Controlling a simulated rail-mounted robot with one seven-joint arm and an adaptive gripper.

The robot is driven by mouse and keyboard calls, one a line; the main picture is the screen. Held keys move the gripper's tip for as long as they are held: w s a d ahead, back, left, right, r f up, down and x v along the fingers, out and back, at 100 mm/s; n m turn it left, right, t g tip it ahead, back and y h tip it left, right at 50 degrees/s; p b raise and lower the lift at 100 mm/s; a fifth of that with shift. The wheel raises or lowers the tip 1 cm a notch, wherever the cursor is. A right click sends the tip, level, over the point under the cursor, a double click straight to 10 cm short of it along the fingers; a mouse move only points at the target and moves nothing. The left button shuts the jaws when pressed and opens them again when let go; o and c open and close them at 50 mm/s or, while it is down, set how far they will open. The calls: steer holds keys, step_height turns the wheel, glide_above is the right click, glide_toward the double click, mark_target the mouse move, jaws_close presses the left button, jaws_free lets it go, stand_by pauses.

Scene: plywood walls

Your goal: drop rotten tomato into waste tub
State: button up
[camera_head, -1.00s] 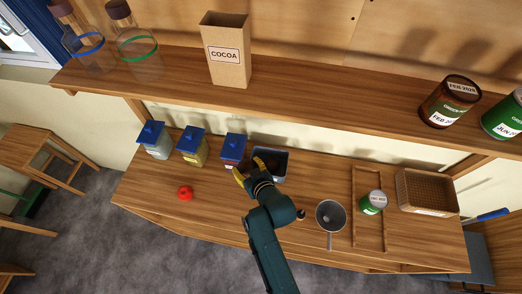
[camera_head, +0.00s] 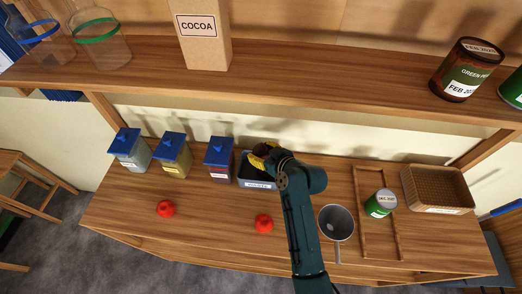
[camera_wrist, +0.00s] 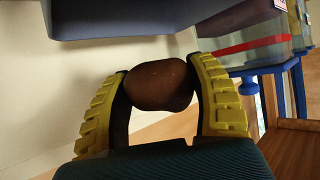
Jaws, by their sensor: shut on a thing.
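The rotten tomato (camera_wrist: 160,85) is brown and dull in the wrist view, pinched between the two yellow ribbed fingers of my gripper (camera_wrist: 162,100). The waste tub (camera_head: 257,184) is a grey-blue open box with a white label, at the back of the counter in the head view. My gripper (camera_head: 262,157) shows over the tub's opening there, but its exact height above the rim is hard to tell. A grey-blue wall that looks like the tub (camera_wrist: 120,18) fills the top of the wrist view, apart from the tomato.
Blue-lidded jars (camera_head: 218,160) stand left of the tub. Two red tomatoes (camera_head: 166,209) (camera_head: 264,223) lie in front. A grey funnel-like pan (camera_head: 336,222), a green can (camera_head: 381,203) on a wooden tray (camera_head: 363,240) and a wicker basket (camera_head: 437,189) stand right. A shelf (camera_head: 290,95) runs above.

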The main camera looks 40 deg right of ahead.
steer(key=shift+r, duration=0.1)
steer(key=o, duration=1)
steer(key=v, duration=1.2)
